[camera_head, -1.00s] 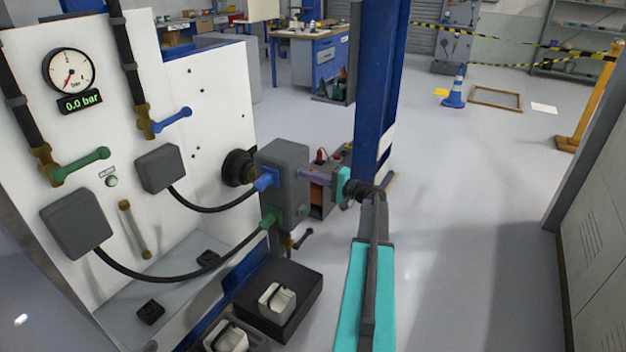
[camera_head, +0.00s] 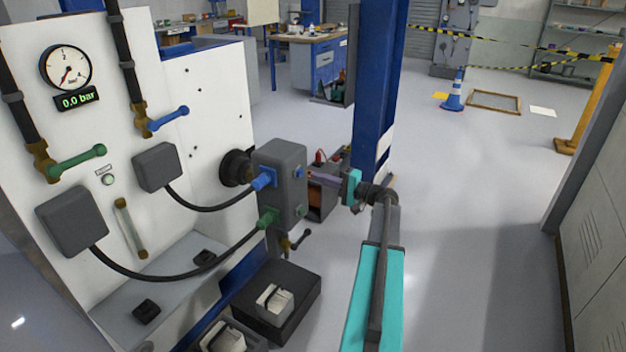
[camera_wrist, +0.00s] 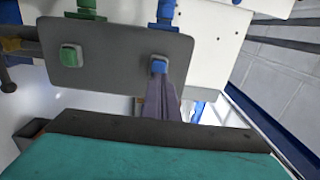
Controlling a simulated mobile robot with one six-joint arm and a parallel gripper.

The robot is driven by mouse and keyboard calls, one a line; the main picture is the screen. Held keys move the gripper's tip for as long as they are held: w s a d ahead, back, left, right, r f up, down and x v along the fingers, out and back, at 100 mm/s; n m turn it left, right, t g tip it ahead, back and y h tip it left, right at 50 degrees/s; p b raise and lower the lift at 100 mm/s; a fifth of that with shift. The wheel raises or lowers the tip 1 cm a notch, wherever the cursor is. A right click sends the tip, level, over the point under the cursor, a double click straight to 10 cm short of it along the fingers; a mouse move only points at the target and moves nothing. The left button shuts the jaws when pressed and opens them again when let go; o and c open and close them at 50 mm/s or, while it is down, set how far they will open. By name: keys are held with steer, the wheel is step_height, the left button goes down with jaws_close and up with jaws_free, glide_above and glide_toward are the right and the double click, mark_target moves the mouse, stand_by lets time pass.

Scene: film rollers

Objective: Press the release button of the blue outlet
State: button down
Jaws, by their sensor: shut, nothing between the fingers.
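The grey connector box (camera_head: 282,165) carries a blue outlet (camera_head: 263,180) and a green outlet (camera_head: 268,217) on its left side. Its face with the buttons fills the upper wrist view. The blue release button (camera_wrist: 159,65) is on the right of that face and the green button (camera_wrist: 70,55) on the left. My gripper (camera_head: 312,178) is shut and empty, its fingers directed at the blue button. In the wrist view the fingertips (camera_wrist: 161,80) show at the lower edge of the blue button; I cannot tell whether they touch it.
Black hoses run from the outlets to grey boxes on the white panel (camera_head: 215,95). A small valve handle (camera_head: 298,240) hangs below the connector box. A blue post (camera_head: 375,90) stands behind my arm.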

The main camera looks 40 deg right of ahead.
steer(key=b+v, duration=0.1)
steer(key=v, duration=0.8)
steer(key=shift+f, duration=0.15)
